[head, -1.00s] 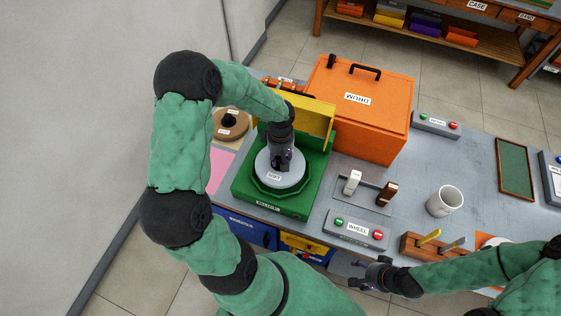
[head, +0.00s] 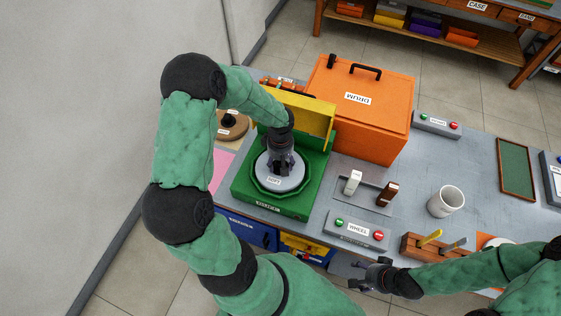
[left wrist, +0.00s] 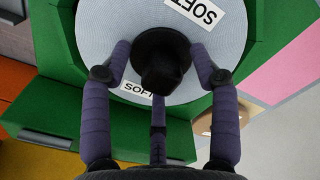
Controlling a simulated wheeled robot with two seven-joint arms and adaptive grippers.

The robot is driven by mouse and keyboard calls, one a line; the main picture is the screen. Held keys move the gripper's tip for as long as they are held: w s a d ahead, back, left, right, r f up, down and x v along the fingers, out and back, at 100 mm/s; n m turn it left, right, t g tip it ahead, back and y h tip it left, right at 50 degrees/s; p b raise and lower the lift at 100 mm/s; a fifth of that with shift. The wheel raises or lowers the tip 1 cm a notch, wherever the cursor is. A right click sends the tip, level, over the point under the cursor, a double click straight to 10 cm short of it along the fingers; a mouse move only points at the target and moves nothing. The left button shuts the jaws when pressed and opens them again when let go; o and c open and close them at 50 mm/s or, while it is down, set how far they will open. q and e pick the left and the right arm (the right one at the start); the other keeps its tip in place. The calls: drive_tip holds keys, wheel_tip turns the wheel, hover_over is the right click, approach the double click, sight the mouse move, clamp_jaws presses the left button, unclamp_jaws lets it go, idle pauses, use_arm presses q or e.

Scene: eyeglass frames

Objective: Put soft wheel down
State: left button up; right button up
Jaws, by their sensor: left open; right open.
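The soft wheel (head: 281,175) is a light grey disc labelled SOFT. It lies flat in the green wheel machine (head: 308,192) on the table. In the left wrist view the soft wheel (left wrist: 100,35) has a dark knob (left wrist: 161,62) at its centre. My left gripper (head: 281,165) is over the wheel. Its fingers (left wrist: 160,70) are spread around the knob, open, with a gap visible on both sides. My right gripper (head: 372,277) is open and empty by the table's front edge.
A yellow guard (head: 305,115) and an orange DRUM box (head: 362,110) stand behind the green machine. A WHEEL button panel (head: 355,230), two small bottles on a tray (head: 366,196) and a white mug (head: 445,201) are to its right. A round brown-topped piece (head: 231,124) lies left.

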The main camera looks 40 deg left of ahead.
sight(280, 162)
use_arm(q)
drive_tip(key=shift+r, duration=0.55)
wheel_tip(280, 162, up, 11)
drive_tip(key=p, duration=0.2)
idle(0.3)
